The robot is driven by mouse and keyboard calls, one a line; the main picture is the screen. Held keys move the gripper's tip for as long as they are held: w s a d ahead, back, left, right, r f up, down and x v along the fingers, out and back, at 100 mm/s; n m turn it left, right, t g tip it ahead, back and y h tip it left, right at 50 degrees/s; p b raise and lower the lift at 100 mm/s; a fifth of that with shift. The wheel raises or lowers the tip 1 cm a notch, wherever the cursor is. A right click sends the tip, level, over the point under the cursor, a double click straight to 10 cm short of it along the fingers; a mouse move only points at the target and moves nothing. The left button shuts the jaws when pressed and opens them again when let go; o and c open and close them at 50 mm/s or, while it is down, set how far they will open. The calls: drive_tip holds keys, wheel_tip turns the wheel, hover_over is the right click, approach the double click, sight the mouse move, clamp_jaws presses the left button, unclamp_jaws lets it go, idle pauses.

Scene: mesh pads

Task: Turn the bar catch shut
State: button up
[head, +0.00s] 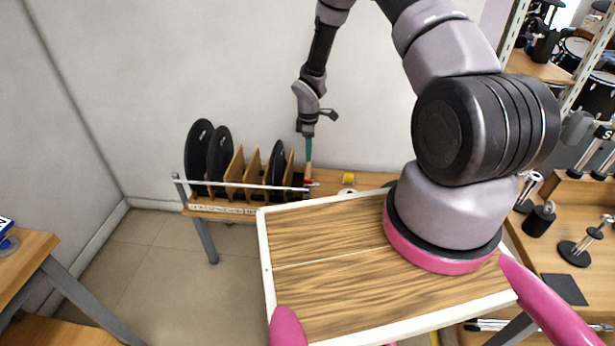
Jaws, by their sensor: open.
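The bar catch (245,185) is a thin pale bar. It runs level across the front of a wooden rack (237,165) that holds several round black pads (199,148). A small red part (308,182) shows at the bar's right end. My gripper (308,150) points down above that right end, with a narrow teal piece below its dark body. The gap between its fingers is too small to see, and I see nothing held. I cannot tell whether the fingertips touch the bar or the red part.
The rack stands on a low wooden bench (222,208) against the wall. A small yellow item (348,178) and a white ring-like item (346,194) lie to its right. A wooden shelf with dark weights (539,219) is at right. Another table (25,250) is at left. Open floor (150,255) lies between.

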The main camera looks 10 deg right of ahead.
sight(308, 179)
wheel_tip(308, 179, down, 12)
drive_tip(key=shift+s+a+r, duration=0.1)
idle(0.4)
drive_tip(key=shift+c, duration=0.3)
clamp_jaws()
